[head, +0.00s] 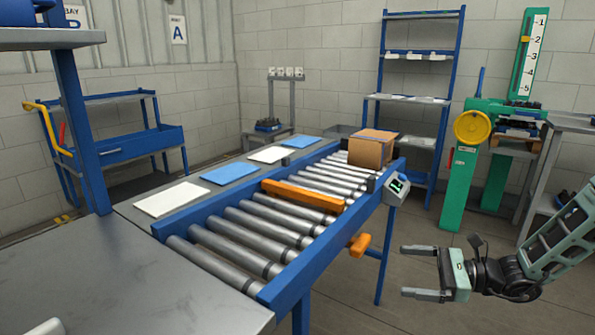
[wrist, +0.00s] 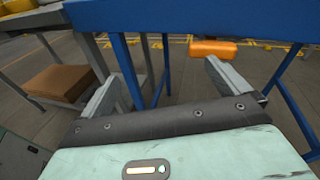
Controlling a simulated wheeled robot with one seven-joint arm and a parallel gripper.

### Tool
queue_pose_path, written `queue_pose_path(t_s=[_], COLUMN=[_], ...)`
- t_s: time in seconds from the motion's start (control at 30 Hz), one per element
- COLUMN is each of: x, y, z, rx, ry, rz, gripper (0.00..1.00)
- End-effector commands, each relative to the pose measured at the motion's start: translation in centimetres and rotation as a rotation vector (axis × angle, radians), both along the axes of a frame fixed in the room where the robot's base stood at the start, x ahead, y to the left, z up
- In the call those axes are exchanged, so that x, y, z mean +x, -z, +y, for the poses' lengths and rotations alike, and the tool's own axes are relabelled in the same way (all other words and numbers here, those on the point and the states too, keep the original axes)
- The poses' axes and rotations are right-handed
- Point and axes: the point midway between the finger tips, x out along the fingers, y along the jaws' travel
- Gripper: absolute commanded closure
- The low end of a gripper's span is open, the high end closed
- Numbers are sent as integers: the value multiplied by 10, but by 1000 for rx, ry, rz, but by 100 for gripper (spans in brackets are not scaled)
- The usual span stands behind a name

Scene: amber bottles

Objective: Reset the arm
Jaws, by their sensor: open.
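My gripper (head: 424,271) is at the right of the head view, with its two fingers apart and nothing between them. It points left toward the near side of the roller conveyor (head: 262,304) and stands clear of it in the head view. In the wrist view, my gripper (wrist: 163,88) shows both fingers spread, with a blue beam and blue legs beyond them. No amber bottles can be made out in either view.
A cardboard box (head: 372,150) sits at the conveyor's far end. An orange bar (head: 303,194) lies across the rollers. An orange handle (head: 360,244) sticks out from the conveyor's near side. A green post stand (head: 459,190) stands behind my arm. Floor between is clear.

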Motion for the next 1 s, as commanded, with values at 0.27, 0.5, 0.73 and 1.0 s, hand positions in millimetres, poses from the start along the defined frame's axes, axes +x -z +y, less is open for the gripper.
queue_pose_path(t_s=[0.27, 0.5, 0.73, 1.0], x=[-123, -218, -264, -289], y=[-44, -64, -82, -102], z=[125, 150, 145, 141], rx=[-433, -768, -989, -1137], ry=[-737, -1286, -1636, -1862], rz=[-285, -668, -1055, -1439], gripper=[0, 0, 0, 0])
